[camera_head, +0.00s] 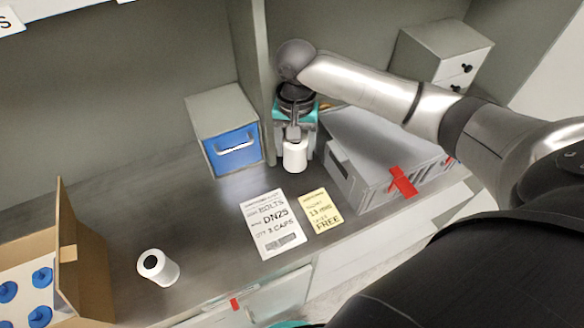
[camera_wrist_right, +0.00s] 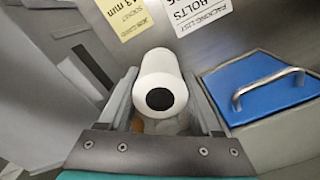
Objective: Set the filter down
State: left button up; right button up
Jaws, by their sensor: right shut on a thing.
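A white cylindrical filter (camera_head: 295,156) is between the fingers of my right gripper (camera_head: 293,140), near the back of the dark counter (camera_head: 215,225). My right gripper is shut on it. In the right wrist view the filter (camera_wrist_right: 160,85) shows its round end with a black hole, with a finger on each side. I cannot tell whether the filter touches the counter. A second white filter (camera_head: 158,267) with a black hole in its end stands apart at the front left of the counter. My left gripper is not in view.
A grey box with a blue drawer front (camera_head: 233,149) is left of my right gripper. A grey case with red latches (camera_head: 384,160) is on the right. White (camera_head: 272,225) and yellow (camera_head: 321,210) notes lie in front. An open cardboard box (camera_head: 88,262) is far left. Counter between is clear.

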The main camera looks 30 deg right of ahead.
jog(key=shift+f+b, duration=0.6)
jog(key=shift+f, duration=2.9)
jog(key=shift+f, duration=0.15)
jog(key=o, duration=1.5)
